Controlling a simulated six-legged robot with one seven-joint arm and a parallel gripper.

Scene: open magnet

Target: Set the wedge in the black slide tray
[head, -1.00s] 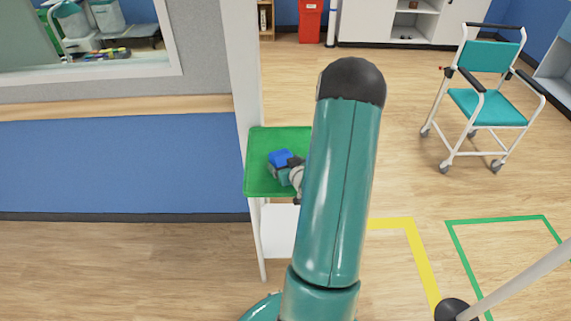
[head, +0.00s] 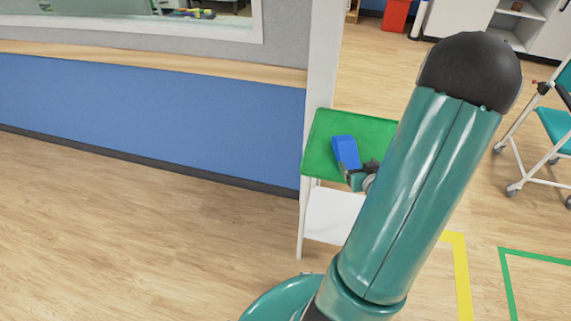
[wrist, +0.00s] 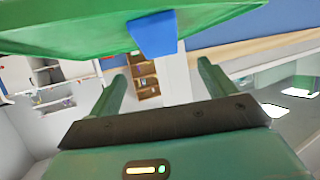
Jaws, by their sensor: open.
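The blue wedge (head: 346,152) sits on the green top (head: 319,152) of a small white stand in the head view. In the wrist view the wedge (wrist: 153,36) shows at the top, against the edge of the green top (wrist: 75,38). My gripper (head: 357,179) is just in front of the wedge, at the near side of the green top, partly hidden by my arm. In the wrist view my gripper (wrist: 162,72) is open, its two fingers apart and nothing between them. I see no black slide tray in these frames.
A white post (head: 323,60) rises beside the stand, next to a blue and grey wall (head: 150,120) with a window. A teal wheeled chair (head: 556,125) stands at the right. The wooden floor (head: 130,250) at the left is clear.

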